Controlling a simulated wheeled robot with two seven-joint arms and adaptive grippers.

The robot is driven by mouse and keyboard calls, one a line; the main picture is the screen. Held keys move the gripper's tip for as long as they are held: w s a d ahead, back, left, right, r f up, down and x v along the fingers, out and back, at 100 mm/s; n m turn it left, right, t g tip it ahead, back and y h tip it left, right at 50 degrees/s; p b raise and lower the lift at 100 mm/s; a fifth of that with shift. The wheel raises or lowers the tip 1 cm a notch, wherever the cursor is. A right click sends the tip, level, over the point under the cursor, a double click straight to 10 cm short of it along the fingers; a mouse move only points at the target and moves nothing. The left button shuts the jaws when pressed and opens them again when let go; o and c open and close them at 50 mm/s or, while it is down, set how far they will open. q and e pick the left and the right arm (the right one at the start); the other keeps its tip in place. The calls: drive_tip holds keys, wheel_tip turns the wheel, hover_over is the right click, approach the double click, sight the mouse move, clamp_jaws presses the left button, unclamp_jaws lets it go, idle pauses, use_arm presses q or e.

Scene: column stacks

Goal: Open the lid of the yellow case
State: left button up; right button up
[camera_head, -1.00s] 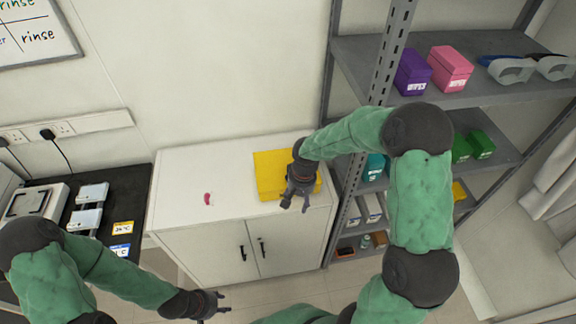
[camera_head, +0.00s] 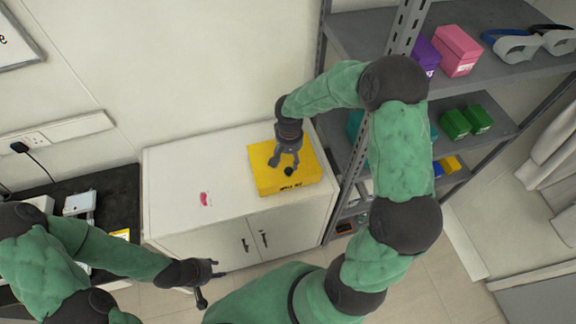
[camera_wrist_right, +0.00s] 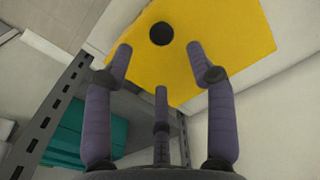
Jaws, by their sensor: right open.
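The yellow case (camera_head: 308,172) sits on the right part of the white cabinet's top, with its lid closed. A round black knob (camera_head: 289,171) is on the lid, and dark lettering shows on its front. My right gripper (camera_head: 284,160) is open with its fingers pointing down over the lid, just behind the knob. In the right wrist view the knob (camera_wrist_right: 161,33) lies beyond the spread fingers (camera_wrist_right: 160,65), with nothing between them. Whether a finger touches the lid is unclear. My left gripper (camera_head: 212,282) hangs low in front of the cabinet, empty, its fingers spread.
The white cabinet (camera_head: 165,180) has clear room on its top left, apart from a small red mark (camera_head: 204,198). A grey metal shelf (camera_head: 470,75) with coloured boxes stands close on the right. A dark counter (camera_head: 115,190) stands on the left.

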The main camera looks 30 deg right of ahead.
sight(289, 170)
wheel_tip(289, 170, down, 7)
drive_tip(key=shift+w+f, duration=0.1)
drive_tip(key=shift+w, duration=0.05)
drive_tip(key=shift+c, duration=0.2)
clamp_jaws()
